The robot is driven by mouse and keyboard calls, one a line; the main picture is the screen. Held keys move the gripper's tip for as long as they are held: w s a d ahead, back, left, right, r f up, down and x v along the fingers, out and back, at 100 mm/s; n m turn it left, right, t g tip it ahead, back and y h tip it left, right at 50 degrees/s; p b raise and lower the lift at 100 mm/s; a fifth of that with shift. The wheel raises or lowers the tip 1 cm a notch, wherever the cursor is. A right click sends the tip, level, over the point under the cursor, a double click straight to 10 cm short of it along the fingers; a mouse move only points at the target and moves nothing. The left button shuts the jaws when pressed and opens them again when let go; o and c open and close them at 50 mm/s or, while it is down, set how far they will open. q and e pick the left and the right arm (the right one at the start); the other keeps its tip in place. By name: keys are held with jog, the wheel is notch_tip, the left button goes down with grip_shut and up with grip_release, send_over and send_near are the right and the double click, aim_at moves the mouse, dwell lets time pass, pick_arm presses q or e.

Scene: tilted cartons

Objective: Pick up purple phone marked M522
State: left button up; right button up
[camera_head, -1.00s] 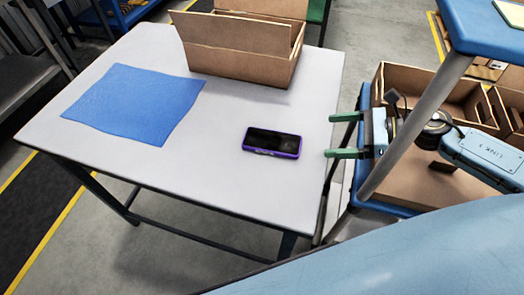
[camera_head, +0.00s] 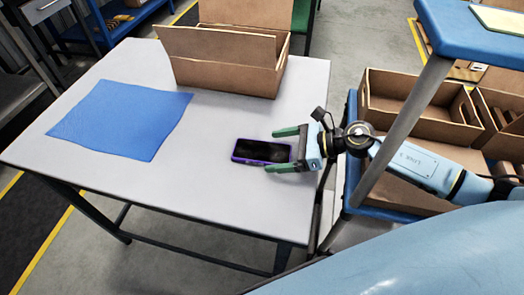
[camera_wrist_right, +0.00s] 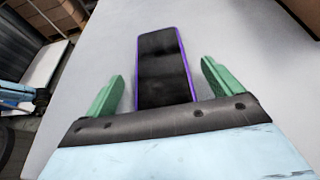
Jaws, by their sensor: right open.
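A phone (camera_head: 259,151) with a purple edge and a dark face lies flat on the white table (camera_head: 110,175). No marking can be read on it. My right gripper (camera_head: 276,150) is open, with its green fingers reaching over the phone's right end in the head view. In the right wrist view the phone (camera_wrist_right: 163,68) lies lengthwise between the open fingers (camera_wrist_right: 163,88), with a gap on both sides. Its near end is hidden behind the gripper body. My left gripper is not in view.
A blue cloth (camera_head: 120,118) lies on the table's left part. An open cardboard carton (camera_head: 225,65) stands at the back. Right of the table, a blue rack (camera_head: 352,165) with a grey post (camera_head: 405,115) holds more cartons (camera_head: 420,105) close to my right arm.

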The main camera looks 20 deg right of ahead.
jog(key=shift+x, duration=0.9)
jog(key=shift+c, duration=0.4)
jog(key=c, duration=1.1)
jog(key=shift+r, duration=0.1)
